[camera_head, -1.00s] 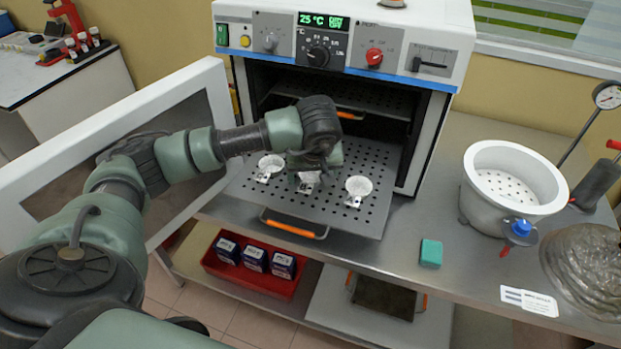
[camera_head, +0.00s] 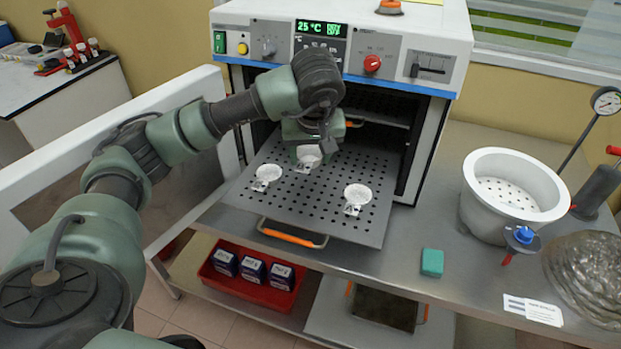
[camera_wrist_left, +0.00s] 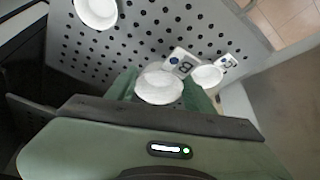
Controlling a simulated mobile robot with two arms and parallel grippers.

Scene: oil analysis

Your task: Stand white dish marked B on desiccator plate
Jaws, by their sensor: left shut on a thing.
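The white dish marked B (camera_head: 308,155) is in my left gripper (camera_head: 312,138), held above the pulled-out perforated oven shelf. In the left wrist view the dish (camera_wrist_left: 158,90) sits between the green fingers, its tag with a black B and a blue dot beside it. Two other white tagged dishes rest on the shelf, a left one (camera_head: 268,173) and a right one (camera_head: 357,194). The desiccator plate (camera_head: 508,192), pale with holes, lies inside the open white bowl (camera_head: 468,210) on the bench at right. My right gripper is out of view.
The oven (camera_head: 345,38) stands with its door (camera_head: 70,190) swung open at left. A teal block (camera_head: 432,262), a blue-topped stopcock (camera_head: 524,235), a white card (camera_head: 533,310) and a grey glassy lump (camera_head: 588,279) are near the bowl. Bench between shelf and bowl is mostly free.

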